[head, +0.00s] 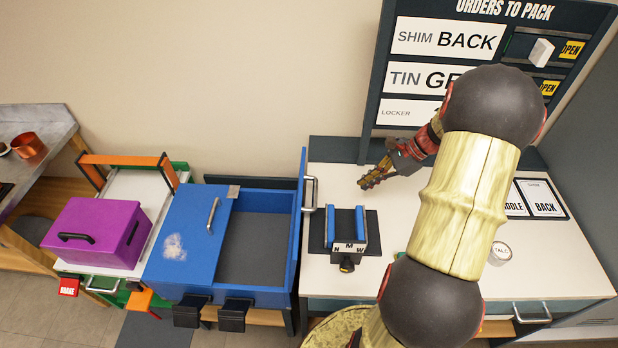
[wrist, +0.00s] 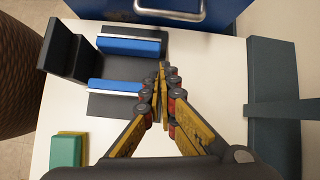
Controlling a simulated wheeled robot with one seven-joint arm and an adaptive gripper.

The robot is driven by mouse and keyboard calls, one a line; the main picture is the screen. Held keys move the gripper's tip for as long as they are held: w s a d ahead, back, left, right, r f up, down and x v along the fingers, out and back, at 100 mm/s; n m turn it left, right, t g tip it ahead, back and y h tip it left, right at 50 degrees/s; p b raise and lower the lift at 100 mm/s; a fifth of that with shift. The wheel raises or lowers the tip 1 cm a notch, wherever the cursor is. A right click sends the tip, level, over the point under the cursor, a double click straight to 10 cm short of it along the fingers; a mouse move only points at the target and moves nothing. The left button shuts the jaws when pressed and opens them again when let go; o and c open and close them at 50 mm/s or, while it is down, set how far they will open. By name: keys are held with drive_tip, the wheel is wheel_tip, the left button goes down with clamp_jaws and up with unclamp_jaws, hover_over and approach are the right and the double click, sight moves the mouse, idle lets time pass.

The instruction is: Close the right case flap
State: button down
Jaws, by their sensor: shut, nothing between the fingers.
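The blue case (head: 258,297) stands open on its right half, showing a grey inside. Its left flap (head: 185,235) lies flat and shut, with a pale handle. The right case flap (head: 299,225) stands upright along the case's right edge, with a metal handle on its outer face. In the wrist view part of the flap (wrist: 215,12) and its handle show at the top. My gripper (head: 366,182) is shut and empty, above the white table and to the right of the flap, apart from it. In the wrist view its fingertips (wrist: 163,68) touch each other.
A dark fitting block with blue pads (head: 347,240) stands on the white table (head: 318,280), close to the flap. A talc tin (head: 499,253) and cards lie farther right. An order board (head: 375,90) stands behind. A purple box (head: 95,232) is left of the case.

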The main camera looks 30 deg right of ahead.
drive_tip(key=w+a+f+b, duration=0.1)
drive_tip(key=f, duration=0.1)
drive_tip(key=w+a+f+m+b, duration=0.1)
drive_tip(key=w+a+f, duration=0.1)
drive_tip(key=w+a+f+m+b, duration=0.1)
drive_tip(key=a+f, duration=0.1)
drive_tip(key=shift+w+a+f, duration=0.1)
drive_tip(key=shift+w+a, duration=0.15)
drive_tip(key=shift+w, duration=0.15)
drive_tip(key=shift+w+a+f+b, duration=0.1)
drive_tip(key=shift+w+a+b, duration=0.45)
drive_tip(key=shift+w+a, duration=0.3)
drive_tip(key=shift+w+a+t, duration=0.3)
drive_tip(key=shift+a, duration=0.3)
drive_tip(key=shift+w+a, duration=0.1)
drive_tip(key=shift+w+a+r+p, duration=0.35)
drive_tip(key=shift+a+r+p, duration=0.15)
drive_tip(key=shift+p, duration=0.4)
